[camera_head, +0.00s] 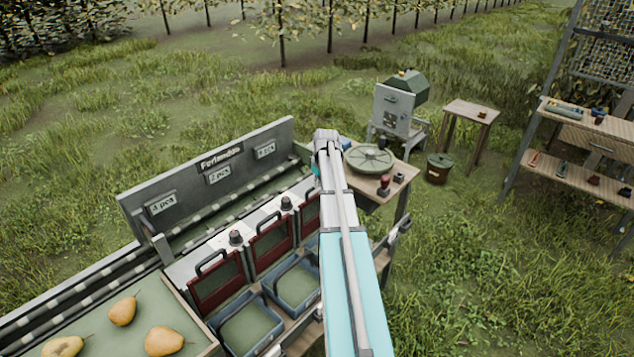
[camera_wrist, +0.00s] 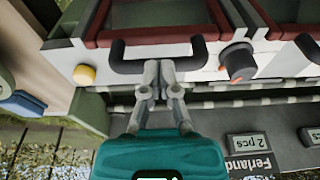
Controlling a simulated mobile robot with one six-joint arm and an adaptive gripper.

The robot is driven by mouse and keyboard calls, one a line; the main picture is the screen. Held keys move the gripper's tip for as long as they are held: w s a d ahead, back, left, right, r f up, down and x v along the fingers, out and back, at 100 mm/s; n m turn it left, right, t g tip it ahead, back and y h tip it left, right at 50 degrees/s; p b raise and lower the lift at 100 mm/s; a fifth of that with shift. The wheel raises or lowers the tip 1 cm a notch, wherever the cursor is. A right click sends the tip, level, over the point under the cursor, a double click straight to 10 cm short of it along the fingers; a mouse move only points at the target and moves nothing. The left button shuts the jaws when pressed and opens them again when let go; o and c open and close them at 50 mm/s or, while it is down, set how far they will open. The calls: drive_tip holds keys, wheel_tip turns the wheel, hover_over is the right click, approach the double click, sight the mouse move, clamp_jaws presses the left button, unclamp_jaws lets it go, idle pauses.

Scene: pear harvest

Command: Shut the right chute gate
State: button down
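The right chute gate (camera_head: 309,214) is a dark red frame, mostly hidden behind my arm in the head view. In the wrist view its red frame (camera_wrist: 187,38) lies along the top, with a black bar handle (camera_wrist: 125,64) on it. My gripper (camera_wrist: 158,66) has its two grey fingers together, their tips over the middle of this handle. The fingers lie side by side along the bar, and I see nothing clasped between them. Whether the tips touch the handle cannot be told. In the head view my gripper is hidden by my arm. How far the gate is open is unclear.
The middle gate (camera_head: 272,243) and left gate (camera_head: 216,284) stand beside it, with dark knobs between. Blue crates (camera_head: 297,284) sit below the gates. A tray (camera_head: 188,318) of pears is at front left.

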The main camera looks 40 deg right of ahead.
wheel_tip(320, 180, up, 14)
drive_tip(key=s+p, duration=0.2)
drive_tip(key=p, duration=1.1)
drive_tip(key=shift+s+d+f, duration=0.15)
drive_tip(key=shift+s+d, duration=0.05)
drive_tip(key=shift+d, duration=0.15)
drive_tip(key=shift+a, duration=0.15)
drive_tip(key=s+a+f+g+b, duration=0.1)
drive_tip(key=a+f+b, duration=0.1)
drive_tip(key=a, duration=1.1)
drive_tip(key=s+a+f+b, duration=0.1)
drive_tip(key=a+f, duration=0.1)
drive_tip(key=a, duration=1)
drive_tip(key=s+a+f+b, duration=0.1)
drive_tip(key=s+a, duration=0.2)
drive_tip(key=a, duration=0.3)
drive_tip(key=s+a+f+m+b, duration=0.1)
drive_tip(key=s+a, duration=0.3)
drive_tip(key=a, duration=0.3)
drive_tip(key=s+a+f+g+b, duration=0.1)
drive_tip(key=s+a, duration=0.2)
drive_tip(key=a, duration=0.4)
drive_tip(key=shift+s, duration=0.25)
drive_tip(key=shift+a, duration=0.15)
